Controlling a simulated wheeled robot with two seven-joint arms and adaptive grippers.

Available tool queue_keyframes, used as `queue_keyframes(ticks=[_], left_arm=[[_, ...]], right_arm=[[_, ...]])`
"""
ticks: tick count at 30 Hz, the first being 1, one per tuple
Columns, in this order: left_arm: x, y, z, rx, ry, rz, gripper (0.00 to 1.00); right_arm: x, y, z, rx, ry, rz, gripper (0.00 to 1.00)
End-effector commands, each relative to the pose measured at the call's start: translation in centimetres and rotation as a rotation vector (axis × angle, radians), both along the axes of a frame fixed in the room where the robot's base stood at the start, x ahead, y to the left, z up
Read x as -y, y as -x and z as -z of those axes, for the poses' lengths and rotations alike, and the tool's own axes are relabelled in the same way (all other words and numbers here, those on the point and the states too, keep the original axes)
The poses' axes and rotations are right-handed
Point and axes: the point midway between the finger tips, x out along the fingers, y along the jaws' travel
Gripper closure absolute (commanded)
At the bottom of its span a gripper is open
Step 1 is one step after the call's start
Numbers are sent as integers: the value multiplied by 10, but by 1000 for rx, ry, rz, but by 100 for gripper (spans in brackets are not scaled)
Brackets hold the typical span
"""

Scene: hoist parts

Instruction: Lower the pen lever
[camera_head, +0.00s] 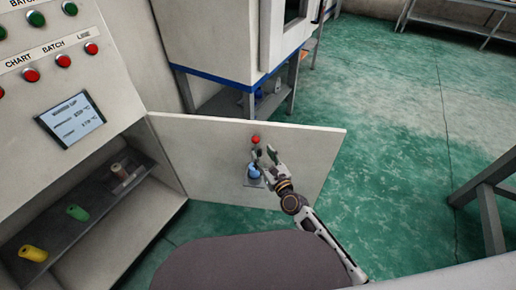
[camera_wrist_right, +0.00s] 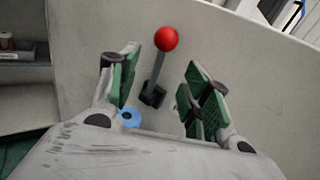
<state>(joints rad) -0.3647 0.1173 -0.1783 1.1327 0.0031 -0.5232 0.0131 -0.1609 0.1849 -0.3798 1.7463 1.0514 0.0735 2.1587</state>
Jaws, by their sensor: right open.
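The pen lever is a short dark rod with a red ball knob (camera_head: 255,139), mounted on the inner face of an open white cabinet door (camera_head: 318,150). In the right wrist view the lever (camera_wrist_right: 156,72) points up with its red knob (camera_wrist_right: 166,39) at the top. My right gripper (camera_head: 266,153) is in front of the door, close to the lever. In the right wrist view its two green-padded fingers (camera_wrist_right: 158,92) are apart, with the lever showing between them. I cannot tell the remaining depth to the lever. My left gripper is not in view.
A blue part (camera_head: 254,172) sits low on the door, below the lever. The cabinet's shelf (camera_head: 88,208) holds yellow, green and pinkish spools. A panel with buttons and a screen (camera_head: 72,118) is above it. Grey metal legs (camera_head: 488,205) stand at the right. The green floor between is clear.

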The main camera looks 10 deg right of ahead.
Motion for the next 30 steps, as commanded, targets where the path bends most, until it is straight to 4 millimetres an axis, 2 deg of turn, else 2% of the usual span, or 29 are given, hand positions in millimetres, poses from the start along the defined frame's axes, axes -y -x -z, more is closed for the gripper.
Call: queue_keyframes(ticks=[15, 30], left_arm=[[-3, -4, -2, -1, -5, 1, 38], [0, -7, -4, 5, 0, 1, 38]], right_arm=[[-14, -39, 0, 0, 0, 0, 52], [-16, -44, 0, 0, 0, -1, 53]])
